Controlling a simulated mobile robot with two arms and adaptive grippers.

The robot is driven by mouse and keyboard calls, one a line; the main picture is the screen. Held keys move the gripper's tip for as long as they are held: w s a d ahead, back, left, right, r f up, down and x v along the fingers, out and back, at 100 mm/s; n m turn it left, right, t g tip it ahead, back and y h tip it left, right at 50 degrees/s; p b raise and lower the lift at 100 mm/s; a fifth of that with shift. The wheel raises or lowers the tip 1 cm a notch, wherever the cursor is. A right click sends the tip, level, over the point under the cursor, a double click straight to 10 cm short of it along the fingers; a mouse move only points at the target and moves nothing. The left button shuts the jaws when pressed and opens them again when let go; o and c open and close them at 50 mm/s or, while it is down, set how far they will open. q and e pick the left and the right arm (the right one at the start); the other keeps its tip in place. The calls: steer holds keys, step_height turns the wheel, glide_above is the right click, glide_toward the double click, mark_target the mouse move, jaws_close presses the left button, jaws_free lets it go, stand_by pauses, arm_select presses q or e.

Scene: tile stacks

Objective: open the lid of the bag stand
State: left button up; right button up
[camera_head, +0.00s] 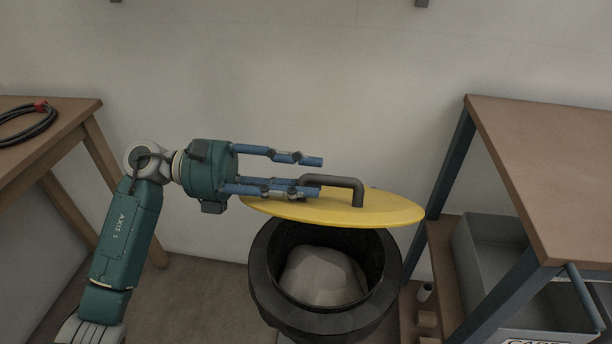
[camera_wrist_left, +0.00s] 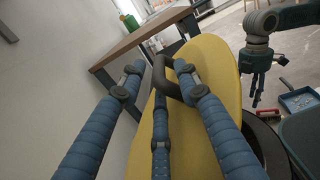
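The yellow lid (camera_head: 390,212) of the bag stand is raised and tilted above the black round rim (camera_head: 265,290), so the opening shows. A pale bag (camera_head: 322,276) lies inside. The lid's dark bar handle (camera_head: 345,181) stands up on its top face. My left gripper (camera_head: 312,173) is at the left end of the handle with its blue fingers spread apart. In the left wrist view the handle (camera_wrist_left: 161,72) shows between the fingertips, not clamped; contact cannot be told. My right gripper (camera_wrist_left: 256,90) hangs at the right of that view, fingers apart and empty.
A wooden table (camera_head: 490,120) with blue legs stands right of the bag stand, with a grey bin (camera_head: 490,260) on its lower shelf. Another table (camera_head: 75,112) at the left carries a black cable (camera_head: 25,128). A plain wall is behind.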

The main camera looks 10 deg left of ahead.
arm_select(q)
steer(key=shift+d, duration=0.3)
jaws_close()
